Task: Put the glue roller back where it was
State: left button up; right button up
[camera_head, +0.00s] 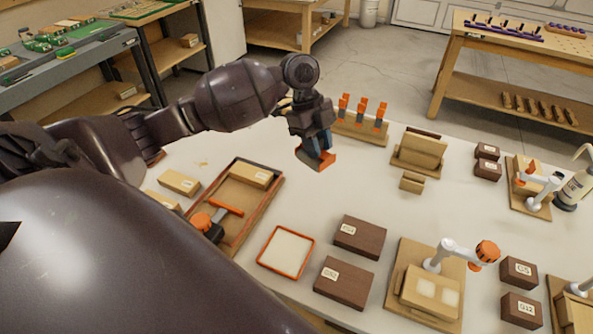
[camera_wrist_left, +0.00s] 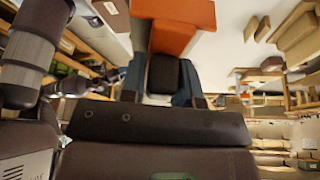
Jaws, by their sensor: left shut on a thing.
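The glue roller (camera_head: 318,157), an orange head on a dark handle, is in my left gripper (camera_head: 317,137), held above the bench. In the left wrist view the orange head (camera_wrist_left: 176,28) sticks out beyond the blue-grey fingers of the left gripper (camera_wrist_left: 162,84), with the dark handle between them. Behind it on the bench stands a wooden rack (camera_head: 348,127) with three upright orange-topped tools. The roller appears apart from the rack. My right gripper is not in view.
A wooden tray (camera_head: 252,231) holds a light block and an orange-handled tool. An orange-rimmed pad (camera_head: 286,251), dark boxes (camera_head: 360,237) and a wooden fixture (camera_head: 420,154) stand on the white bench. A wooden station with a small white arm (camera_head: 445,254) is at front right. Bench between rack and pad is clear.

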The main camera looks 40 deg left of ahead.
pick_arm(q)
jog(key=shift+a, duration=0.25)
jog(key=shift+s+a+f, duration=0.1)
jog(key=shift+f, duration=0.05)
notch_tip(320, 180, down, 16)
jog(key=shift+r+b, duration=0.15)
jog(key=shift+b, duration=0.45)
notch_tip(320, 180, down, 4)
jog(key=shift+r, duration=0.1)
jog(key=o, duration=0.7)
jog(key=shift+o, duration=0.8)
jog(key=shift+r, duration=0.15)
jog(key=v, duration=1.1)
jog(key=shift+a+r, duration=0.15)
jog(key=shift+r, duration=0.25)
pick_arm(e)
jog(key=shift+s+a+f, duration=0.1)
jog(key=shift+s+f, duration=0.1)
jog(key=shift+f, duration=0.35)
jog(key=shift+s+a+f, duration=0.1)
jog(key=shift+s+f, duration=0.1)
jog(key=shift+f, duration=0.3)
